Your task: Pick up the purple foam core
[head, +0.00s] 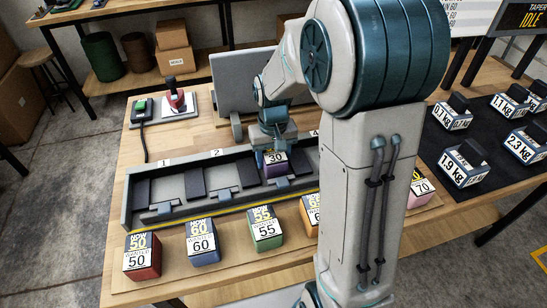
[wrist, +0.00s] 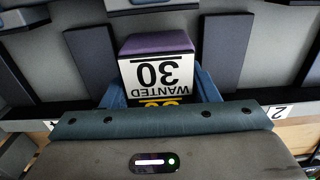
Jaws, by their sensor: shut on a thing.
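The purple foam core (head: 276,168) is a small block with a purple top and a white label reading 30. It sits at the tray's third slot area in the head view. In the wrist view the purple foam core (wrist: 157,62) is upside down, with "WANTED 30" on its label. My gripper (head: 273,152) comes down on it from above and is shut on it. In the wrist view my gripper's blue fingers (wrist: 160,92) flank the block. The head view does not show whether the block touches the tray.
The grey slotted tray (head: 130,205) has dark pads and numbered slots. In front stand a red 50 block (head: 142,258), a blue 60 block (head: 203,243) and a green 55 block (head: 265,228). Weights (head: 465,165) lie on a dark mat at right.

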